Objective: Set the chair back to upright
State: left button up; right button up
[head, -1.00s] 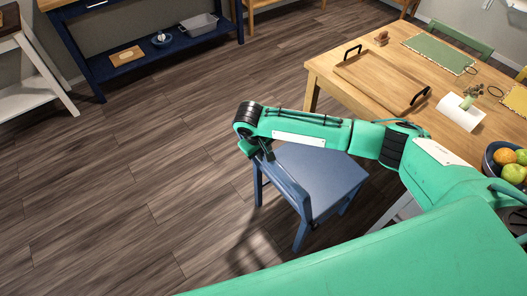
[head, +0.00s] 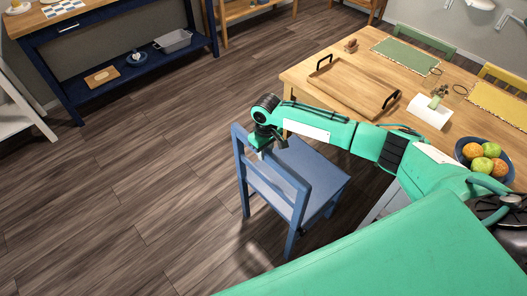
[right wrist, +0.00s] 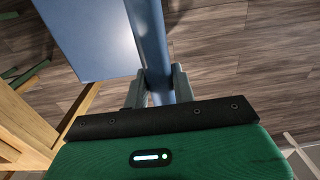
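The blue chair (head: 318,176) stands roughly upright on the wooden floor in the head view, seat facing up and legs pointing down. A slight tilt cannot be ruled out. Its slatted backrest (head: 270,190) is on the left side of the seat. My right gripper (head: 262,150) is at the top of the backrest. In the right wrist view, its two fingers (right wrist: 160,88) lie on either side of a blue backrest bar (right wrist: 153,40) and appear closed against it. The seat (right wrist: 92,35) shows to the left there. My left gripper is out of view.
A wooden table (head: 312,92) with a tray (head: 355,84), a green placemat (head: 405,52) and a fruit bowl (head: 485,160) stands right of the chair. A dark blue console (head: 120,62) stands at the back left. The floor (head: 130,190) left of the chair is clear.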

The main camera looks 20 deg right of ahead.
jog(key=o, duration=0.4)
jog(key=shift+r, duration=0.1)
notch_tip(320, 180, up, 14)
jog(key=shift+d+f+b, duration=0.15)
jog(key=shift+b, duration=0.45)
